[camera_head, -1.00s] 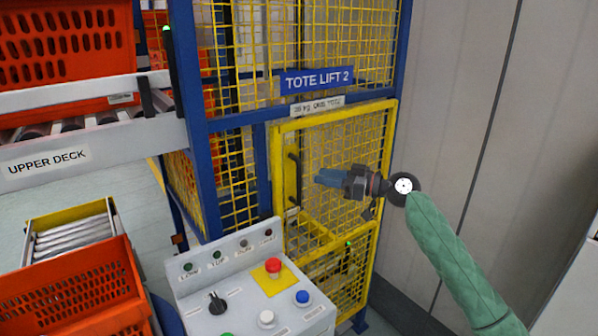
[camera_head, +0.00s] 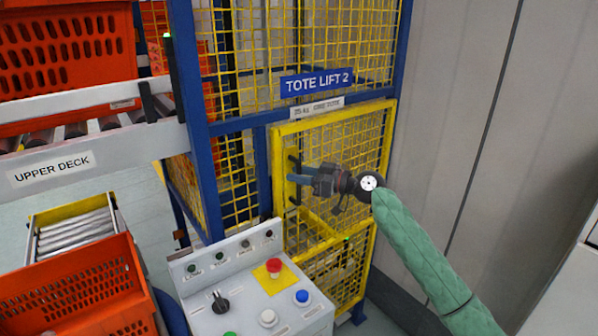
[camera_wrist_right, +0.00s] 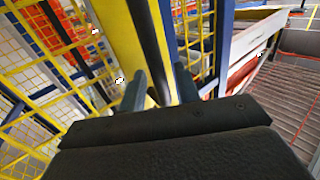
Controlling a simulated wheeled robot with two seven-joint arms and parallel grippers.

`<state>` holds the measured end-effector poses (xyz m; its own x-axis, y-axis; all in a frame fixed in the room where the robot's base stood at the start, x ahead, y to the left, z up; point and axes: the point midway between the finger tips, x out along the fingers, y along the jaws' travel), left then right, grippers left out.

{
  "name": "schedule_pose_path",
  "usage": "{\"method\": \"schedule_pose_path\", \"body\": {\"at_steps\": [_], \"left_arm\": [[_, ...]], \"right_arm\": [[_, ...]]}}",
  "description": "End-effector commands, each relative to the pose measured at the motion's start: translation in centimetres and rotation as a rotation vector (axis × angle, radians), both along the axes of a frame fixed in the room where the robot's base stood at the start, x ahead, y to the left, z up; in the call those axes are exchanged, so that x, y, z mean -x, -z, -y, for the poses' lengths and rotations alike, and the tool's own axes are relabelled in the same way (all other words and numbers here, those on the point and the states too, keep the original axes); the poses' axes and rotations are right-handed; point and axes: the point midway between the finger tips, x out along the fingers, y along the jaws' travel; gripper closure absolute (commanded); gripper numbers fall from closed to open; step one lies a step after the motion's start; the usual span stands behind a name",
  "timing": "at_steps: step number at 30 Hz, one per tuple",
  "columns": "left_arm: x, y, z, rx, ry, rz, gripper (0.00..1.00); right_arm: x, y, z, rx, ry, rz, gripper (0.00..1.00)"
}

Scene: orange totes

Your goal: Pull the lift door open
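The lift door (camera_head: 335,125) is a yellow frame with yellow mesh, under the "TOTE LIFT 2" sign, and looks closed. Its black upright handle (camera_head: 295,164) is on the door's left side, partly hidden by my right gripper. My right gripper (camera_head: 292,178) reaches in from the right with its blue fingers at the handle. In the right wrist view the fingers (camera_wrist_right: 160,88) are spread apart, with a dark bar (camera_wrist_right: 150,35) and yellow frame running between them. Whether they touch the bar cannot be told. My left gripper is out of view.
A control panel (camera_head: 238,290) with buttons stands in front of the lift. A blue post (camera_head: 192,130) and the upper deck conveyor (camera_head: 90,135) are to the left, with orange totes (camera_head: 75,290) there. A grey wall (camera_head: 455,110) is on the right.

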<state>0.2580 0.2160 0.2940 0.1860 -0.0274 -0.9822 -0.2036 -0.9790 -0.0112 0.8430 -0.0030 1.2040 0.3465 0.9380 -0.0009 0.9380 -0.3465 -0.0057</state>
Motion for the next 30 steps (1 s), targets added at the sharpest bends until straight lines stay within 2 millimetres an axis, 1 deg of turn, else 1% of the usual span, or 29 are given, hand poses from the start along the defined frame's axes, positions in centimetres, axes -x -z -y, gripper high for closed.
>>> {"method": "schedule_pose_path", "body": {"at_steps": [10, 15, 28, 30], "left_arm": [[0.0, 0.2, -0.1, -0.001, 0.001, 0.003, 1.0], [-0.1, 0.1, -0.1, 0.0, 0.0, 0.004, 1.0], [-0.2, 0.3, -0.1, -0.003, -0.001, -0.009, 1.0], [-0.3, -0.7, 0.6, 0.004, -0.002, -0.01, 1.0]], "right_arm": [[-0.1, 0.0, -0.2, 0.0, 0.0, 0.0, 0.68], [-0.1, 0.0, -0.2, 0.0, 0.0, 0.0, 1.0], [0.2, 0.1, 0.1, -0.001, -0.008, 0.001, 1.0], [0.5, 0.2, 0.4, -0.002, -0.014, 0.002, 1.0]]}}
